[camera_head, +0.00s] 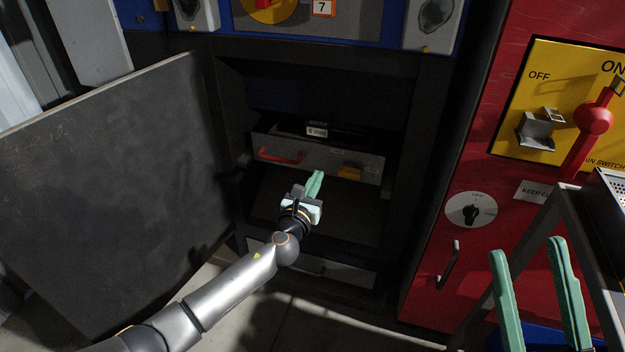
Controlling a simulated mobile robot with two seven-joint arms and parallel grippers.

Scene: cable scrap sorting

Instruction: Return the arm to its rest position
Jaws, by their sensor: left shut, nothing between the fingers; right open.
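My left arm comes in from the lower left. Its gripper (315,184) has green fingers that are shut with nothing between them. It is in front of the open cabinet (230,130), just below the drawer labelled 6 mm (320,158); I cannot tell whether it touches anything. My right gripper (531,300) is at the lower right, with its two green fingers apart and nothing seen between them. The rest of the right arm is out of the picture.
An open dark door (110,190) fills the left side. A red cabinet (480,170) with a yellow switch panel (560,70) and a handle (449,265) stands at the right. A dark frame (570,215) is close to my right gripper. Floor shows below.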

